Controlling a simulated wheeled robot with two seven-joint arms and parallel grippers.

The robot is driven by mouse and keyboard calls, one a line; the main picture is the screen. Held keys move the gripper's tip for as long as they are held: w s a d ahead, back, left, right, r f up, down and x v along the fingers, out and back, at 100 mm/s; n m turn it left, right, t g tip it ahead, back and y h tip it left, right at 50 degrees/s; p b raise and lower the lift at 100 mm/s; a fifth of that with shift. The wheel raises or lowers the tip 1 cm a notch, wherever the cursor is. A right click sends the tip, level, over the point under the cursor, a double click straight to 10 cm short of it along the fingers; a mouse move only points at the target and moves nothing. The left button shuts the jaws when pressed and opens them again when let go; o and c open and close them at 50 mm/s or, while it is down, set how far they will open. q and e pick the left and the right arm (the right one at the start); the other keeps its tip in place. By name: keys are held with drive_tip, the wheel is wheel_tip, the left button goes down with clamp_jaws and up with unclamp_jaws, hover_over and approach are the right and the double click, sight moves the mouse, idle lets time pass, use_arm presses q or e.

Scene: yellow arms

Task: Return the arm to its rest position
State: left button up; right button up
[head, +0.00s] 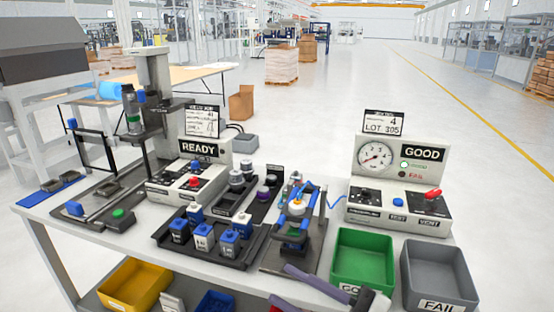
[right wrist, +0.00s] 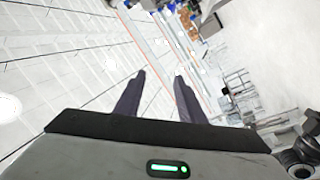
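My right gripper (head: 279,284) is low at the front edge of the workbench in the head view. Its two dark fingers point left and stand apart with nothing between them. In the right wrist view the same gripper (right wrist: 160,76) shows two separate, empty fingers against the bright surroundings. Most of the right arm is out of the head view. My left arm and left gripper do not show in either view.
The workbench (head: 45,212) carries a READY station (head: 205,149), a black tray (head: 172,245) of blue-topped parts, a clamp fixture (head: 297,212) and a gauge box (head: 400,158). Green (head: 363,259) and grey (head: 438,275) bins stand front right, close to my right gripper. A yellow bin (head: 133,284) sits lower left.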

drive_tip(key=s+d+f+m+t+h, duration=0.1)
drive_tip(key=d+f+m+t+h, duration=0.2)
drive_tip(key=d+f+m+h, duration=0.35)
drive_tip(key=d+f+m+t+h, duration=0.3)
drive_tip(key=f+m+h, duration=0.2)
drive_tip(key=f+m, duration=0.35)
drive_tip(key=s+d+f+m+g+h, duration=0.2)
drive_tip(key=s+f+g, duration=0.1)
drive_tip(key=s+f, duration=0.5)
drive_tip(key=s+d+f+m+g+h, duration=0.2)
drive_tip(key=s+f+g, duration=0.2)
drive_tip(key=s+f, duration=0.5)
drive_tip(key=shift+d, duration=0.2)
drive_tip(key=shift+w, duration=0.1)
drive_tip(key=shift+c, duration=0.6)
drive_tip(key=shift+d+m, duration=0.1)
drive_tip(key=shift+m, duration=0.2)
